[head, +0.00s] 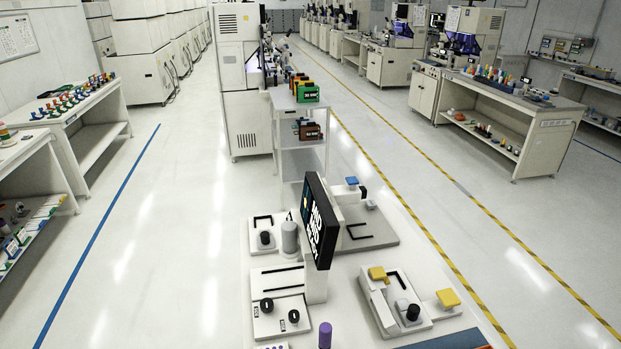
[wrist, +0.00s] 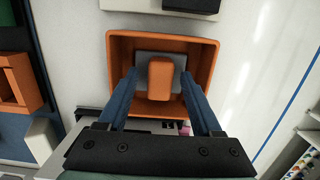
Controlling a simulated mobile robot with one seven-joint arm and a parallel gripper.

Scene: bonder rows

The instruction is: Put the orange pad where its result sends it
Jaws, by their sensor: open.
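The orange pad (wrist: 160,80), a rounded block, shows in the wrist view between the two blue fingers of my gripper (wrist: 160,76). The fingers are spread, with a gap visible on each side of the pad. Behind the pad is a grey plate (wrist: 146,59), inside the outline of an orange open bin (wrist: 118,50). I cannot tell whether the pad touches the plate. In the head view neither my gripper nor the orange pad shows. A tilted black screen (head: 320,222) there bears large white text that I cannot read surely.
Grey fixtures with black parts and yellow pads (head: 447,298) stand on the white bench in the head view. A purple cylinder (head: 325,336) stands near its front edge. In the wrist view another orange container (wrist: 14,90) lies left, above a blue surface (wrist: 14,130). Aisle floor (head: 180,220) is clear.

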